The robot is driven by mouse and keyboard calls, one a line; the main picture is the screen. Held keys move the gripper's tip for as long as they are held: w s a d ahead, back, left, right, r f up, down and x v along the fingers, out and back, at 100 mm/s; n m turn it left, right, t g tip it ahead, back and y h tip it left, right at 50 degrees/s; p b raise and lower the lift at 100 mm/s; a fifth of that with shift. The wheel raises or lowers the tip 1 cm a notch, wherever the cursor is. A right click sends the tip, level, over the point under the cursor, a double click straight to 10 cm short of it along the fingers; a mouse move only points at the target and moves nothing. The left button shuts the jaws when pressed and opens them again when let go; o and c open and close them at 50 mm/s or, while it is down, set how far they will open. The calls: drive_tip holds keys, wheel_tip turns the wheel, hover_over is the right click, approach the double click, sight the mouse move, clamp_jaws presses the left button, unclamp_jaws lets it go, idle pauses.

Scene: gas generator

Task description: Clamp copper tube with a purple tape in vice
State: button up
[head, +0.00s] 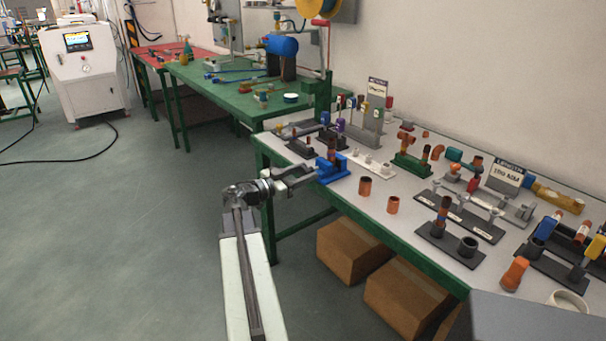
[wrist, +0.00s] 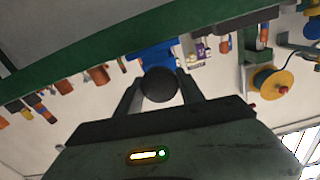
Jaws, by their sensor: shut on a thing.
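The blue vice (head: 333,171) stands at the near left edge of the grey-topped table. A small brown, copper-like piece (head: 331,156) shows upright at its jaws; I cannot tell whether it is clamped. My gripper (head: 314,173) reaches the vice from the left, level with it. In the wrist view, my gripper (wrist: 160,88) has its fingers on either side of a dark round knob (wrist: 158,86) and is shut on it, with the blue vice (wrist: 153,56) right behind. A purple-marked piece (head: 340,125) stands in a holder behind the vice; purple also shows in the wrist view (wrist: 199,49).
Two loose copper fittings (head: 365,186) (head: 393,205) stand right of the vice. Dark holders (head: 450,246) with tubes fill the table's right side. Cardboard boxes (head: 352,251) sit beneath. A green table (head: 235,90) stands behind. The floor at left is mostly clear.

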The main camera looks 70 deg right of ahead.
drive_tip(key=shift+w+m, duration=0.15)
drive_tip(key=shift+m, duration=0.75)
drive_tip(key=o, duration=1.3)
drive_tip(key=shift+f, duration=0.1)
drive_tip(key=shift+o, duration=0.2)
drive_tip(key=v, duration=0.7)
drive_tip(key=shift+w+a, duration=0.2)
drive_tip(key=shift+a, duration=0.1)
